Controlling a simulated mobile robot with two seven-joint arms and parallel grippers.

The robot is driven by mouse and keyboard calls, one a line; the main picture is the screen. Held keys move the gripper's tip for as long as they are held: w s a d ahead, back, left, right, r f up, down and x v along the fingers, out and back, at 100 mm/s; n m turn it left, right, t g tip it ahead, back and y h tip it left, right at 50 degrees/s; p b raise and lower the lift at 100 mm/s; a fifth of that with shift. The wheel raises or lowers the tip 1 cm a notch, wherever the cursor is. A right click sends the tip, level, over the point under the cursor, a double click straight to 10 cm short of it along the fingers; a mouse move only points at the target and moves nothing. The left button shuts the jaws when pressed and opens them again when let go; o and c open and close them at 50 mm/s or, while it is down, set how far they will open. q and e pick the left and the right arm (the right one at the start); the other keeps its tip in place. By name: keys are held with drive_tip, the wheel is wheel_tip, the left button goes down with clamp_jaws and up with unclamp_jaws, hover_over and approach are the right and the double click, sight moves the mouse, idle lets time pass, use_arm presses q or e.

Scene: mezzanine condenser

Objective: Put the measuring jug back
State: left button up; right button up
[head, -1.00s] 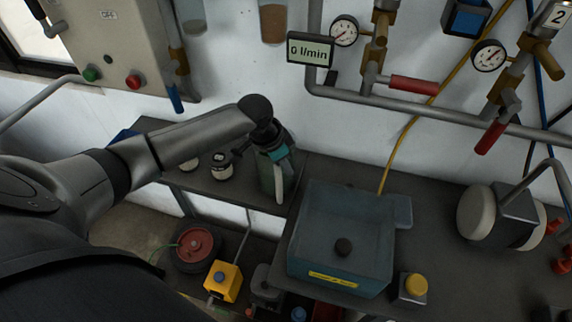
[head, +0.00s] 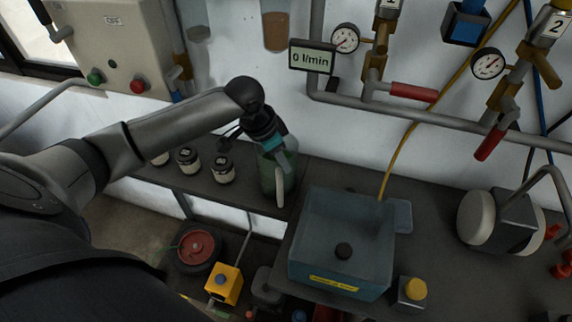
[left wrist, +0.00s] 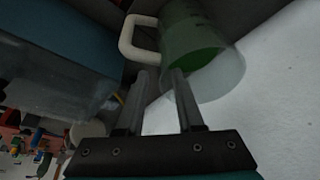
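The measuring jug (head: 268,182) is clear and greenish with a pale handle. It stands upright on the dark shelf (head: 196,178), left of the blue tub. It also shows in the left wrist view (left wrist: 213,72), beyond the fingertips, with its pale handle and green inside. My left gripper (head: 281,153) is at the top of the jug in the head view. Whether a finger touches the jug is unclear. My right gripper is out of view.
A 0 l/min display (head: 311,56), pipes and gauges are on the wall above.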

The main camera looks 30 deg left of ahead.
use_arm(q)
drive_tip(key=v, duration=0.6)
idle(0.4)
